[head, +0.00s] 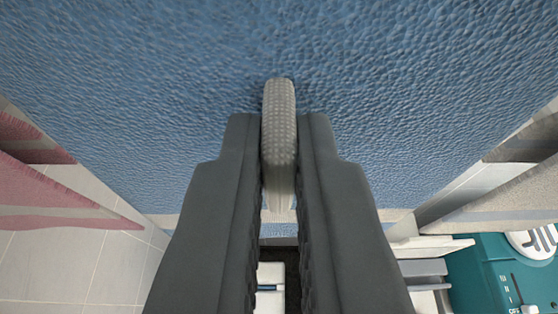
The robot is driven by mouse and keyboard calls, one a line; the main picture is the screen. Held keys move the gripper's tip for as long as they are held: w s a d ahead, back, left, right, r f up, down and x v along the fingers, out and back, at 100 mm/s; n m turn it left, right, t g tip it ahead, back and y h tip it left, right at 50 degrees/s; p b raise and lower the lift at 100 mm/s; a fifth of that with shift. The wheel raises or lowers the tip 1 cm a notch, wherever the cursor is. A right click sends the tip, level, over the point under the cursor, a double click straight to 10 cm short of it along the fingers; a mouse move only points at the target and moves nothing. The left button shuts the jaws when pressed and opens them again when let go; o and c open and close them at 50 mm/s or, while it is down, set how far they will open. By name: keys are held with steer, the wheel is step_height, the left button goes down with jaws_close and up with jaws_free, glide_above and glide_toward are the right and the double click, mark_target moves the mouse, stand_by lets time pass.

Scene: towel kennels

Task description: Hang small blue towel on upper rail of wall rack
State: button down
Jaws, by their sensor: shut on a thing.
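The blue towel (150,90) fills most of the head view, close up, with a pebbled texture and a pale beige band along its lower edge. My gripper (279,125) is in front of it, its two dark fingers shut on a pale grey, ribbed, rounded strip (279,140). The strip stands out against the blue cloth and looks like a pinched part of the towel, though the join is not clear. The rack's upper rail cannot be made out; the towel hides what is behind it.
Pink cloth (50,195) hangs at the left and grey-beige cloth (500,200) at the right. A teal case (500,270) with a round white emblem is at the lower right, near white and grey items (430,255). Pale tiles (80,265) show at the lower left.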

steer(key=shift+f, duration=1.3)
steer(key=c, duration=1.1)
jaws_free()
steer(key=shift+o, duration=0.2)
steer(key=s, duration=0.9)
steer(key=shift+f, duration=0.1)
